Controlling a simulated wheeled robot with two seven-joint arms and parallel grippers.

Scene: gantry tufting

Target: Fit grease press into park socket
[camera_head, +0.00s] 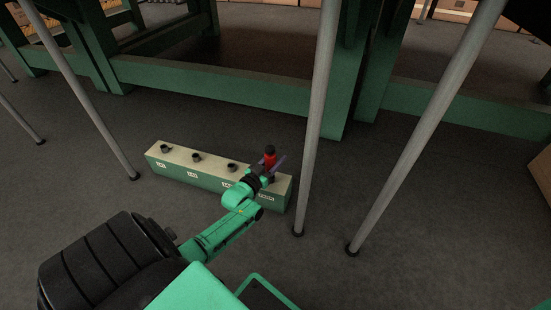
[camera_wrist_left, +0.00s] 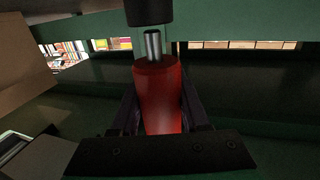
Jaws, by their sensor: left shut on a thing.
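The grease press is a red cylinder with a dark top. In the head view the grease press (camera_head: 269,160) stands upright above the right end of the long bench block. My left gripper (camera_head: 267,172) is shut on it. In the left wrist view the red body (camera_wrist_left: 159,95) is between my fingers, with a silver rod and a black cap above. The block (camera_head: 210,186) has a cream top and green front with white labels. Several dark round sockets show on its top, one of them a socket (camera_head: 232,167) left of my gripper. My gripper and wrist hide the spot beneath the press. My right gripper is not in view.
A thin grey pole (camera_head: 318,120) stands close to the right of the block. A second pole (camera_head: 425,130) leans further right, and another (camera_head: 85,95) stands at the left. A green frame beam (camera_head: 220,85) runs behind. Dark floor in front is partly clear.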

